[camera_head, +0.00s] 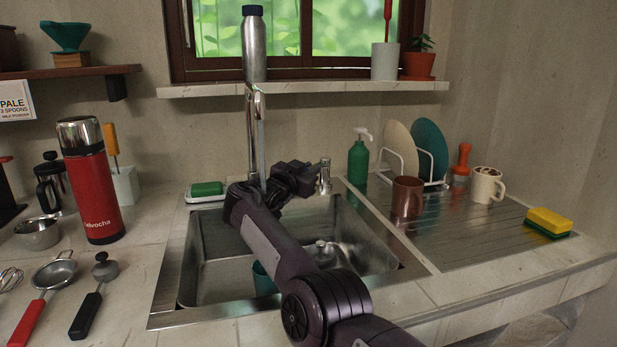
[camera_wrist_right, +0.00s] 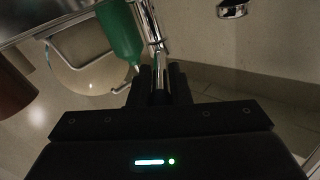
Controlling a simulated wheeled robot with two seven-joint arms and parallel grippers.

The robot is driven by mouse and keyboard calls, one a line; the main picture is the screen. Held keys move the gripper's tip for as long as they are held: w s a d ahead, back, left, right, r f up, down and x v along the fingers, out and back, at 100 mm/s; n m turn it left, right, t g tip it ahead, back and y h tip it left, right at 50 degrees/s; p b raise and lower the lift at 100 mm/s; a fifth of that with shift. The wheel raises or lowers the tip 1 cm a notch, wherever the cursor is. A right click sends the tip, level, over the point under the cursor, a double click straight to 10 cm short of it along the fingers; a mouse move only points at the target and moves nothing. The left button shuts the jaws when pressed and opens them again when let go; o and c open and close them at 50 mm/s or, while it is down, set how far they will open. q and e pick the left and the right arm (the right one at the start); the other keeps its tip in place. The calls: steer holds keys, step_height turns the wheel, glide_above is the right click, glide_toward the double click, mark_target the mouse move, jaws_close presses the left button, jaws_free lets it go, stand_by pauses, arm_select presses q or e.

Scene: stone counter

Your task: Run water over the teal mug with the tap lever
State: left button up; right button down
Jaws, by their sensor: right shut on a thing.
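The teal mug (camera_head: 262,279) is in the sink, mostly hidden behind my right arm. The chrome tap (camera_head: 250,125) rises at the back of the sink, with its lever (camera_head: 325,175) to the right of the spout. My right gripper (camera_head: 315,180) is at the lever. In the right wrist view its dark fingers (camera_wrist_right: 159,80) are shut around the lever's chrome rod (camera_wrist_right: 150,28). I cannot tell whether water is running. My left gripper is not in view.
A green soap bottle (camera_head: 358,163) and a plate rack (camera_head: 432,165) stand close to the right of the lever. A brown mug (camera_head: 407,197) stands on the drainboard (camera_head: 470,240). A red flask (camera_head: 92,190) stands left of the sink (camera_head: 215,272).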

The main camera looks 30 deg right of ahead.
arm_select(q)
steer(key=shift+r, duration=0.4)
arm_select(e)
steer(key=shift+d+r, duration=0.1)
steer(key=shift+r, duration=0.05)
steer(key=c, duration=1.4)
jaws_free()
steer(key=shift+s, duration=0.1)
steer(key=shift+c, duration=0.2)
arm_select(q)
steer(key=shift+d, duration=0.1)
